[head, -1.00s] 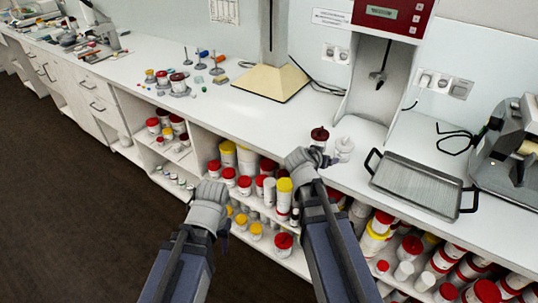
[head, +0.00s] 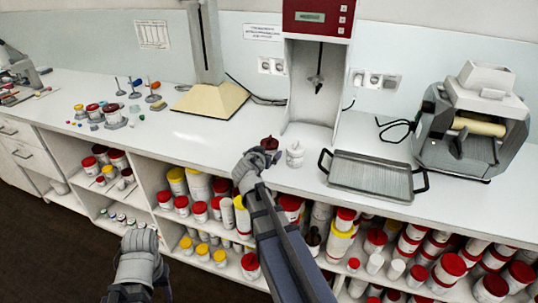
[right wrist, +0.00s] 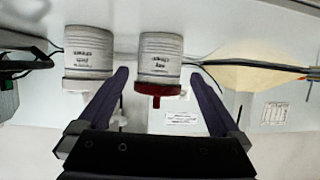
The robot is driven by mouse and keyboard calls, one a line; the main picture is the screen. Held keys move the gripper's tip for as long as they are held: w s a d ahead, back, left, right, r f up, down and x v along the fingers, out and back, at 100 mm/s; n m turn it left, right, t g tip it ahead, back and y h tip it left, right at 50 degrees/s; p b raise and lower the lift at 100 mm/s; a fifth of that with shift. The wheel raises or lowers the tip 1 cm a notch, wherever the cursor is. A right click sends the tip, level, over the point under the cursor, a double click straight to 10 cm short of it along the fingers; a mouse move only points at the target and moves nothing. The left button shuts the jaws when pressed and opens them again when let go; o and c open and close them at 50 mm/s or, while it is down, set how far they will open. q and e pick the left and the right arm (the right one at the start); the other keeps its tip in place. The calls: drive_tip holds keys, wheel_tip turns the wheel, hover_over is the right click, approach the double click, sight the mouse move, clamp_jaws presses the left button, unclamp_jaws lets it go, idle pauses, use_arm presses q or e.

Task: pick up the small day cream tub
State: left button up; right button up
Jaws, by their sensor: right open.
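The day cream tub (head: 269,143), with a dark red lid, stands on the counter and is partly hidden behind my right gripper (head: 256,160). In the right wrist view, which is upside down, the day cream tub (right wrist: 160,55) is white with printed lettering. It lies between the two open fingers of the right gripper (right wrist: 158,76), with nothing gripped. A similar tub with a white lid (head: 295,154) stands just right of it; it also shows in the right wrist view (right wrist: 89,55), outside the fingers. My left gripper (head: 140,242) hangs low at the left; its jaws cannot be made out.
A wire-mesh tray (head: 372,174) lies right of the tubs, with a roller machine (head: 470,135) beyond. A stand with a cream-coloured base (head: 210,100) is behind to the left. Shelves under the counter hold many tubs (head: 200,210).

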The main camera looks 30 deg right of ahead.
sight(267, 151)
drive_tip(key=b+x, duration=0.1)
drive_tip(key=x, duration=0.3)
drive_tip(key=shift+w+d+f, duration=0.15)
drive_tip(key=shift+d, duration=0.1)
drive_tip(key=shift+c, duration=0.6)
drive_tip(key=c, duration=1.2)
drive_tip(key=shift+c, duration=0.2)
wheel_tip(267, 151, up, 10)
drive_tip(key=p, duration=0.9)
drive_tip(key=shift+p, duration=0.4)
